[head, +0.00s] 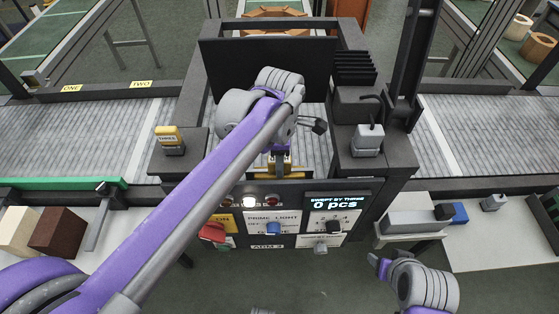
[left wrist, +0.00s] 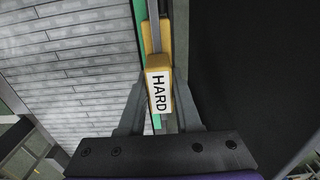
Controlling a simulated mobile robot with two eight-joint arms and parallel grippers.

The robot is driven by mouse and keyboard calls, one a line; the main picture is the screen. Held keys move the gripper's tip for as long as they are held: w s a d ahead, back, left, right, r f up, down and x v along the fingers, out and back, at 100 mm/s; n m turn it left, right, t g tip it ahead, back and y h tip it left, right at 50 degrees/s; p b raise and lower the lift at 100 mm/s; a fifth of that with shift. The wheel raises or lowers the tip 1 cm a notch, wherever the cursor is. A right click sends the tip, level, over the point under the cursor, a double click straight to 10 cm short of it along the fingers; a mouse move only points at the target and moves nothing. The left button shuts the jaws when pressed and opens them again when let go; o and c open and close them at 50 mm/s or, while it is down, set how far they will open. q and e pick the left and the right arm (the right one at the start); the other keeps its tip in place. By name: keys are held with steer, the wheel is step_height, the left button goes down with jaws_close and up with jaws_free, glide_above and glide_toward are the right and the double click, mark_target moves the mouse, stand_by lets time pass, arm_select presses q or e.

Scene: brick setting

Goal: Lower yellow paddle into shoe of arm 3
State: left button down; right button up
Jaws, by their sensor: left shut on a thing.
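My left gripper (head: 280,148) is over the conveyor, inside the dark frame of the station labelled ARM 3 (head: 268,246). It is shut on the yellow paddle (head: 287,168), which sits low between its fingers. In the left wrist view the paddle (left wrist: 158,90) shows a white label reading HARD and lies between both fingers, with a grey bar along it. I cannot make out the shoe, nor whether the paddle touches it. My right gripper (head: 378,264) is at the lower right, away from the station; its jaw opening is unclear.
A yellow block (head: 167,135) stands on the frame's left side and a grey block (head: 367,140) on its right. The front panel carries a red button (head: 212,232), a blue knob (head: 273,228) and a lit display (head: 336,201). A dark upright panel (head: 267,70) stands behind the gripper.

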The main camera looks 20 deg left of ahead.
arm_select(q)
steer(key=shift+f+b, duration=0.7)
steer(key=shift+f, duration=0.6)
steer(key=c, duration=0.5)
jaws_free()
step_height(320, 180, up, 11)
steer(key=shift+f+p, duration=0.1)
steer(key=shift+p, duration=0.35)
